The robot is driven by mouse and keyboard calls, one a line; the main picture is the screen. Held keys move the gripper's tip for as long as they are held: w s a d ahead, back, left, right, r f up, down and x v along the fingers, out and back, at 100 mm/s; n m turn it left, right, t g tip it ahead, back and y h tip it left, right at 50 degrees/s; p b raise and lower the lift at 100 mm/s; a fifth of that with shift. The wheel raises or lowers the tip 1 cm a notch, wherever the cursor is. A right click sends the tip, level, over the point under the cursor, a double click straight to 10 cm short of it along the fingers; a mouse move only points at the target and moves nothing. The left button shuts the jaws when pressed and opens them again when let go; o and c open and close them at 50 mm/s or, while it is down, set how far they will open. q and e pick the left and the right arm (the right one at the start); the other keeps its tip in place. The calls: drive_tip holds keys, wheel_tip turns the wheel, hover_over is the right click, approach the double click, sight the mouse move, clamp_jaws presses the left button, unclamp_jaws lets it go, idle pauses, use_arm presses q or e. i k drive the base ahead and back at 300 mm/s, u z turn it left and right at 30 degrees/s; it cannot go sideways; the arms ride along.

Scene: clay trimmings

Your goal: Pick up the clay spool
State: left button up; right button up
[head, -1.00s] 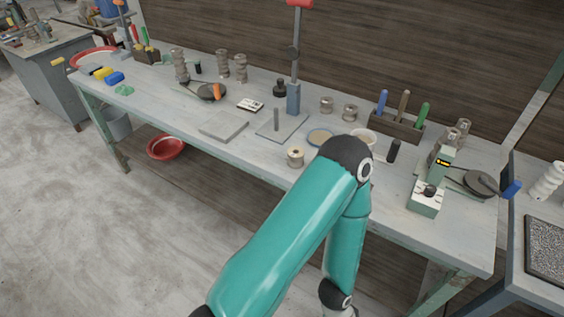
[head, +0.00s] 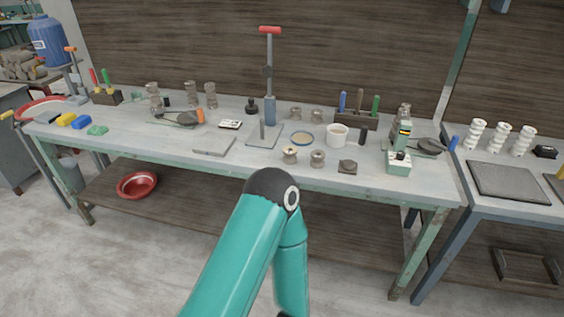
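Two small clay-coloured spool shapes stand near the front edge of the long workbench (head: 240,165) in the head view: a left spool (head: 290,155) and a right spool (head: 317,158). Two similar spools stand further back, one left (head: 295,113) and one right (head: 317,115). I cannot tell which one the task means. One teal arm of mine bends in front of the bench, its elbow below the front spools. Neither gripper is in view.
A white cup (head: 337,136), a round yellowish dish (head: 302,138), a dark block (head: 347,167) and a green device (head: 399,160) surround the front spools. A red-topped upright tool (head: 269,75) rises behind. White spools (head: 498,137) stand on the right bench.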

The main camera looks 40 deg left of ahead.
sight(290, 152)
drive_tip(key=u, duration=0.35)
drive_tip(key=i, duration=0.75)
drive_tip(key=u, duration=0.95)
drive_tip(key=i, duration=0.65)
drive_tip(key=u, duration=0.2)
drive_tip(key=k, duration=0.95)
drive_tip(key=u, duration=0.15)
drive_tip(key=i, duration=0.95)
drive_tip(key=z, duration=0.05)
